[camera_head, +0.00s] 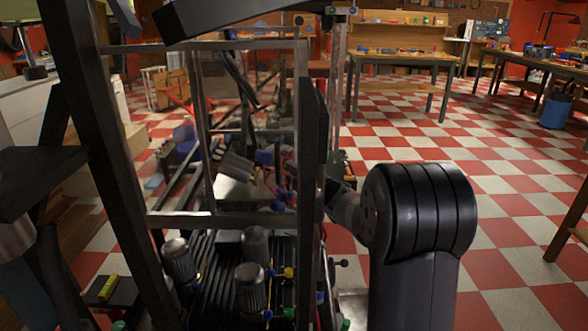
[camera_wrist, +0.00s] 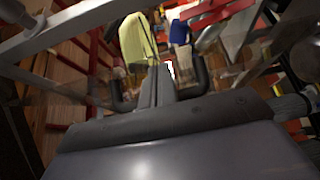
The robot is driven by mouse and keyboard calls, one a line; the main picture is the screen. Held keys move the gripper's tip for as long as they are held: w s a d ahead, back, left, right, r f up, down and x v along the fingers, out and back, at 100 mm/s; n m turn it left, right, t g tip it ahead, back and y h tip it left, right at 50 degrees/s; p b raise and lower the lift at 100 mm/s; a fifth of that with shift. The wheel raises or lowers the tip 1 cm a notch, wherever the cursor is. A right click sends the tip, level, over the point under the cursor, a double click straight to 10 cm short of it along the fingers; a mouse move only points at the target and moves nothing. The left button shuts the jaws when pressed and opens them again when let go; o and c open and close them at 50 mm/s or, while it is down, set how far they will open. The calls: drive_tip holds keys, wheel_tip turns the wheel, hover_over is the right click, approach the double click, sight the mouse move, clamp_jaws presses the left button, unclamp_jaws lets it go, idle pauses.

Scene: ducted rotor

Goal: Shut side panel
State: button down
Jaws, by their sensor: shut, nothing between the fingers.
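A machine with an upright metal frame (camera_head: 302,130) fills the left half of the head view. A see-through pane seems to span the frame, with motors and parts showing behind it; I cannot tell surely which part is the side panel or how far it stands open. My gripper (camera_wrist: 157,88) is shut and empty in the wrist view. In the head view my black arm is at the frame's right side, and the fingertips are hidden behind the dark post (camera_head: 313,150). I cannot tell whether they touch the frame. A pale metal bar (camera_wrist: 70,30) crosses the wrist view's upper left.
Several grey cylinders (camera_head: 252,285) stand low inside the machine. A workbench (camera_head: 400,62) with small items is at the back, and another bench (camera_head: 540,65) is at the right with a blue bin (camera_head: 556,108). Red and white checkered floor (camera_head: 500,190) is open to the right.

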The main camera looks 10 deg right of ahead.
drive_tip(key=w+d+n+g+y+p, duration=0.1)
drive_tip(key=w+d+y+p, duration=0.1)
drive_tip(key=w, duration=0.4)
drive_tip(key=shift+w+d+r+p, duration=0.2)
drive_tip(key=shift+d+p, duration=0.3)
drive_tip(key=shift+p, duration=0.35)
